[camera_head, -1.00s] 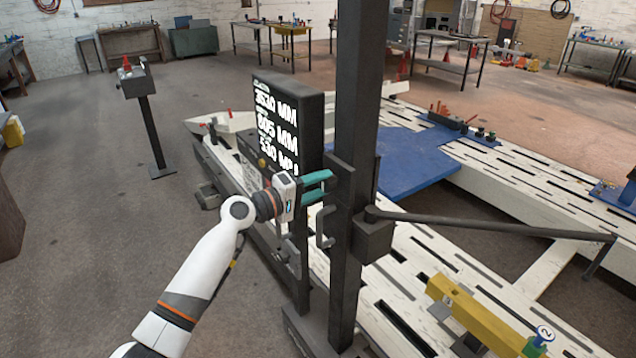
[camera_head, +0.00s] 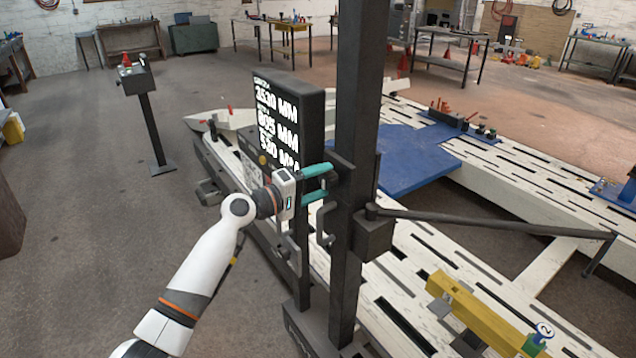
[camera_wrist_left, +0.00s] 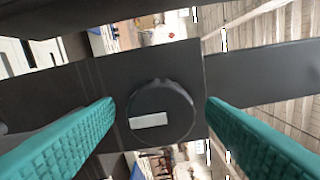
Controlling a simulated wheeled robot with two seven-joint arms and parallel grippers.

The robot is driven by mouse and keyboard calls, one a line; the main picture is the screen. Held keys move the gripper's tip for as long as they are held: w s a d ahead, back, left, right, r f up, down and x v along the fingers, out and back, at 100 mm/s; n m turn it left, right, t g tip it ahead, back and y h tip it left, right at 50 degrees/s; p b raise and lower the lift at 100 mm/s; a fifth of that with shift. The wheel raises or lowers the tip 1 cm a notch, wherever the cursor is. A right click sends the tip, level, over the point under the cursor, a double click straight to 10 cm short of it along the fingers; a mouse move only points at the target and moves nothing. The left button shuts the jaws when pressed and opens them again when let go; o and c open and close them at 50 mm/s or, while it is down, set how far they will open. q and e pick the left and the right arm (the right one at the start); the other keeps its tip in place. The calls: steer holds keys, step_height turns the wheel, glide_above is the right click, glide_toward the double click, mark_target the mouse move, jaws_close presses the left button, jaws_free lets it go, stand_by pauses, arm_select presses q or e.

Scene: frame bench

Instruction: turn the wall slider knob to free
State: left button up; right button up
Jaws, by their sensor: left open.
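The wall slider knob (camera_wrist_left: 161,112) is a round dark disc with a pale bar mark, on a dark block of the slider. In the left wrist view it lies between my two teal fingers, with a gap showing on each side. In the head view my left gripper (camera_head: 325,183) is open at the slider block (camera_head: 340,172) on the dark upright post (camera_head: 357,100); the knob itself is hard to make out there. I cannot tell how deep the fingers reach around the knob. My right gripper is not in view.
A black display panel (camera_head: 290,120) with white figures stands just left of the post. A dark handle (camera_head: 323,222) sits below the fingers. A long dark bar (camera_head: 480,226) runs right from the post. The white slotted bench (camera_head: 450,268) lies behind and below.

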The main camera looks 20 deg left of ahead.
arm_select(q)
steer(key=shift+s+a+f, duration=0.1)
steer(key=shift+s+a, duration=0.2)
steer(key=shift+s, duration=0.05)
steer(key=b+v, duration=0.4)
steer(key=v, duration=0.7)
